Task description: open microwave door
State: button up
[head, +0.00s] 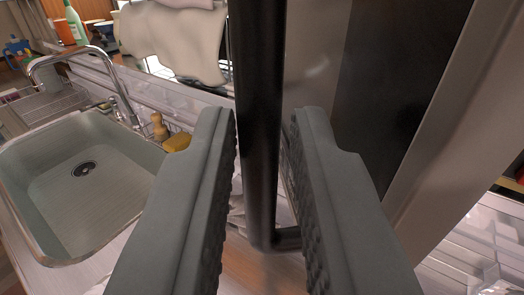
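The microwave's dark vertical handle (260,120) runs down the middle of the view and ends in a bracket near the bottom. The microwave door (312,65), a silver frame with a dark window (395,75), stands right behind and to the right of the handle. My gripper (266,118) is open, with one grey ridged finger on each side of the handle. A narrow gap shows between the handle and the right finger. Contact with the left finger cannot be told. The door's far edges are out of view, and I cannot tell whether it is ajar.
A sink (85,180) with a curved faucet (110,85) lies to the left. A yellow sponge (177,142) and a small brush (158,126) sit beside it. A pale cloth (175,40) hangs at the back. Clear rack-like parts show at lower right.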

jog(key=s, duration=1.5)
jog(key=shift+s, duration=0.15)
jog(key=shift+c, duration=0.5)
